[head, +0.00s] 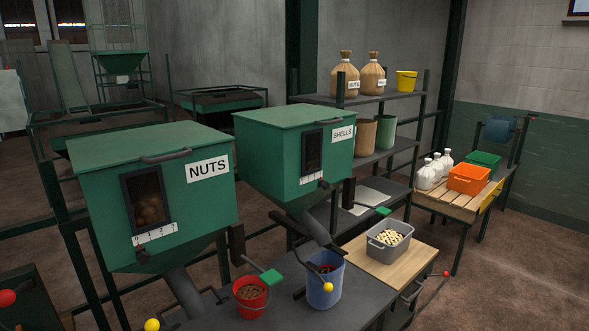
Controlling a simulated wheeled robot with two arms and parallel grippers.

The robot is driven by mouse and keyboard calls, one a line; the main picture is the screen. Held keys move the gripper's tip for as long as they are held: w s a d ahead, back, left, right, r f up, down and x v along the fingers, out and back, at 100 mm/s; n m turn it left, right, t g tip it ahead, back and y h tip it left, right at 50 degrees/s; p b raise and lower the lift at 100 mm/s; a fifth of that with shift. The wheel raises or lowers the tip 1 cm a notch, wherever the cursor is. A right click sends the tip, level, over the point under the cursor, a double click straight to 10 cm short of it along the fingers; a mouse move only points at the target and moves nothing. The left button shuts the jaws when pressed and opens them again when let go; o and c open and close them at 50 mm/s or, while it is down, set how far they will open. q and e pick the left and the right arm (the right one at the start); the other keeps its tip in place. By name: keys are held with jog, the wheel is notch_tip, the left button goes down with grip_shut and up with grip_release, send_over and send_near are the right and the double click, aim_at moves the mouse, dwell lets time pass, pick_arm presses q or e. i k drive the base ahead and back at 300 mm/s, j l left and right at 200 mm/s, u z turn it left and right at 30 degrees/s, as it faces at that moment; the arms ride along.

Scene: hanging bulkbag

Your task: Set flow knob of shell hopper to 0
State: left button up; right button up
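The shell hopper (290,140) is a green box labelled SHELLS, right of the green NUTS hopper (150,190). Its front has a dark window (312,152) with a small white scale strip (311,177) under it; the marks are too small to read. A grey chute (317,229) slopes down from it toward a blue bucket (326,284). A yellow ball knob (328,287) shows in front of the blue bucket. I cannot tell which part is the flow knob or its setting. Neither gripper is in view.
A red bucket (251,297) stands on the dark bench under the NUTS hopper. A grey bin (389,241) of pale pieces sits on a wooden board. Brown floor is open at lower right.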

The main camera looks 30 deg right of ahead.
aim_at(325, 185)
jog(key=i+l, duration=0.25)
jog(key=l, duration=0.2)
jog(key=i+l+z, duration=0.1)
jog(key=l, duration=0.35)
jog(key=i+l, duration=0.35)
jog(key=l+z, duration=0.05)
jog(key=l, duration=0.05)
